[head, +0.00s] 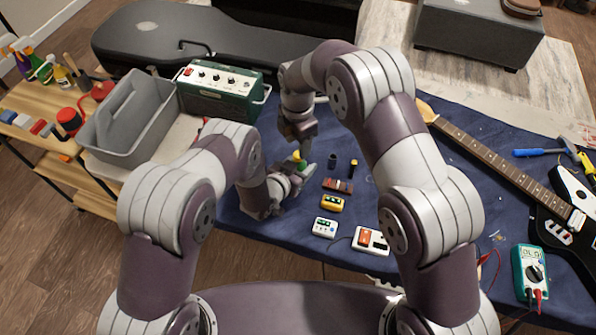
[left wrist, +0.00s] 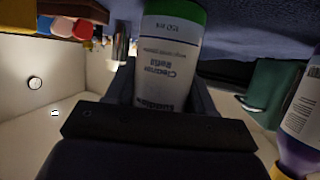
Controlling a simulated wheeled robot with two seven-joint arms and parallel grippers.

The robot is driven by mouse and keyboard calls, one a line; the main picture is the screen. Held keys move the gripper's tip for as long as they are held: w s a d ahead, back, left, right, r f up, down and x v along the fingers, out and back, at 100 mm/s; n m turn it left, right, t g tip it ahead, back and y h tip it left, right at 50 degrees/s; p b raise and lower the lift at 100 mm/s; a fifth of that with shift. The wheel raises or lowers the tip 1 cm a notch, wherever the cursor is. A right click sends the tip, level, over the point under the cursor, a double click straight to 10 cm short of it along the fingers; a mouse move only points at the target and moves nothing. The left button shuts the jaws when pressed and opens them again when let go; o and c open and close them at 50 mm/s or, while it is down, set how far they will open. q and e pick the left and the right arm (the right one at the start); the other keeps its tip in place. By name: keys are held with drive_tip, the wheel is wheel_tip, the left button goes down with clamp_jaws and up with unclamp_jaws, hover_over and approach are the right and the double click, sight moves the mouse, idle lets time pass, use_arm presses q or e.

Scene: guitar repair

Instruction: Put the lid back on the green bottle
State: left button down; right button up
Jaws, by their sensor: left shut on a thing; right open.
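My left gripper (head: 298,176) is shut on the green bottle (head: 307,169). In the left wrist view, which appears upside down, the green bottle (left wrist: 168,55) fills the space between the fingers; its white label carries inverted text and green shows at the picture's top. I cannot make out the lid. A yellow-topped thing (head: 296,157) is close by; a purple bottle with a yellow cap (left wrist: 305,110) shows in the wrist view.
The blue mat (head: 270,238) holds small dark items (head: 332,160), pedals (head: 325,227), a guitar (head: 490,170) and a multimeter (head: 530,272). A green amplifier (head: 220,92) and grey bin (head: 133,120) stand at the back left.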

drive_tip(key=shift+r, duration=0.3)
drive_tip(key=o, duration=0.6)
drive_tip(key=shift+c, duration=0.2)
use_arm(q)
drive_tip(key=shift+c, duration=1.6)
unclamp_jaws()
drive_tip(key=v, duration=1.2)
drive_tip(key=shift+s+a, duration=0.15)
drive_tip(key=shift+s, duration=0.15)
use_arm(e)
drive_tip(key=shift+f, duration=0.2)
use_arm(q)
drive_tip(key=shift+r, duration=0.15)
